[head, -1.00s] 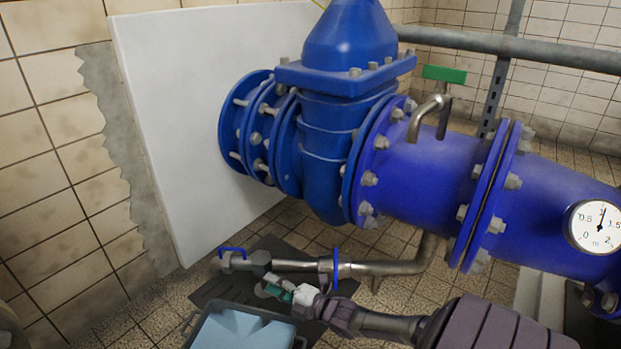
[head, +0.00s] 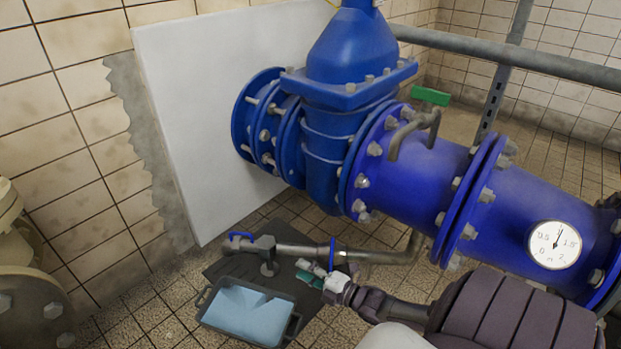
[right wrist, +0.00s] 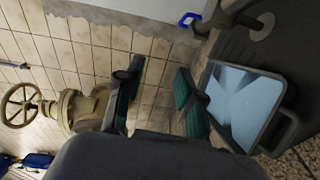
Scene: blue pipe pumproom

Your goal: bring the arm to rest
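My right arm reaches in from the lower right in the head view. Its gripper (head: 311,274) is above the floor, beside the thin metal drain pipe and up and right of the tray in the picture. In the right wrist view the two dark fingers with green pads (right wrist: 160,92) stand apart with nothing between them, so the gripper is open and empty. My left gripper is in neither view.
A tray of light blue water (head: 245,312) stands on the floor by the drain pipe (head: 365,257) with its blue-handled tap (head: 241,236). The big blue pipe (head: 400,175) with a gauge (head: 554,245) fills the middle. A beige flange (head: 30,305) is at left.

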